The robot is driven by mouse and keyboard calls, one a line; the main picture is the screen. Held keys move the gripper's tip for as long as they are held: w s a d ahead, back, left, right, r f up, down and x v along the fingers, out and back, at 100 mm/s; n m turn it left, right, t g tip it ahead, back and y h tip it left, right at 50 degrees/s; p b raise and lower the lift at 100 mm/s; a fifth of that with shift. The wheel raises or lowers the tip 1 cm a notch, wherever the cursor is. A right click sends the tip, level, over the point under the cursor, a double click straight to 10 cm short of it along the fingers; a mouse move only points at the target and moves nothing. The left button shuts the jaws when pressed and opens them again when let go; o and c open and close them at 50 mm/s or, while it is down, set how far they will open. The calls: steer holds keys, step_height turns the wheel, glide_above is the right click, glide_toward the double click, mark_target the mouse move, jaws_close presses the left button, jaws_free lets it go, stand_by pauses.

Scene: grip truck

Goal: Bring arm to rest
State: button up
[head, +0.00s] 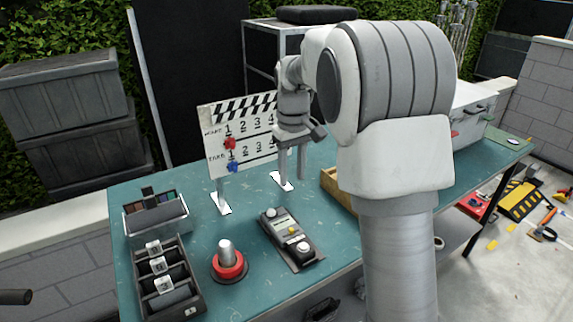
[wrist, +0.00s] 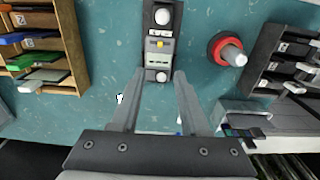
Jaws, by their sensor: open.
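My gripper (head: 291,168) is above the teal workbench (head: 190,245), with its fingers pointing down. In the wrist view my gripper (wrist: 158,75) has its two fingers spread apart with nothing between them. A white clapper-style board (head: 238,135) with numbers and a red and a blue marker stands upright behind and left of my gripper. A dark control box (head: 288,238) with knobs and a yellow button lies on the bench in front of my gripper. In the wrist view the control box (wrist: 158,45) shows just beyond the fingertips. My arm hides part of the bench's right side.
A red-based knob (head: 229,262) and a slotted dark rack (head: 165,285) stand at the front left. A palette box (head: 155,215) is behind the rack. A wooden rack (wrist: 45,45) of coloured items shows in the wrist view. Stacked grey crates (head: 70,115) stand beyond the bench.

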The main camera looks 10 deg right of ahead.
steer(key=s+r+m+t, duration=0.2)
steer(key=s+r+t, duration=0.1)
steer(key=s+r, duration=0.8)
steer(key=s+a+f+m+t+p, duration=0.1)
steer(key=s+f+t, duration=0.1)
steer(key=s, duration=1.5)
steer(key=shift+a+f+m+t, duration=0.15)
steer(key=shift+f+m+t, duration=0.15)
steer(key=shift+f, duration=0.55)
